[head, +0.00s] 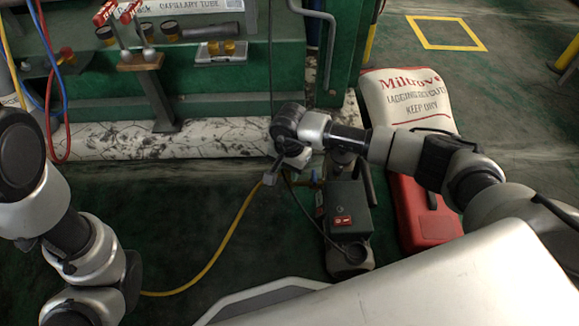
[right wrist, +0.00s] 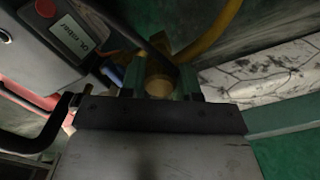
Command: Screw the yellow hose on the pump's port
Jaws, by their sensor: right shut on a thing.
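The yellow hose (head: 228,236) runs along the floor and rises to my right gripper (head: 272,176) in the head view. In the right wrist view the yellow hose (right wrist: 218,25) curves behind the fingers. My right gripper (right wrist: 160,85) is shut on the hose's brass end (right wrist: 158,77). The pump (head: 346,210) is a grey-green box with a red switch, standing on the floor just right of the gripper. The pump's body (right wrist: 50,35) is at upper left in the wrist view. I cannot make out whether the hose end touches the port. My left gripper is out of view.
A red case (head: 424,212) lies right of the pump, with a white printed sack (head: 408,98) behind it. A green bench (head: 215,100) carries gauges and fittings. Red and blue hoses (head: 60,95) hang at left. Dark floor is open left of the pump.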

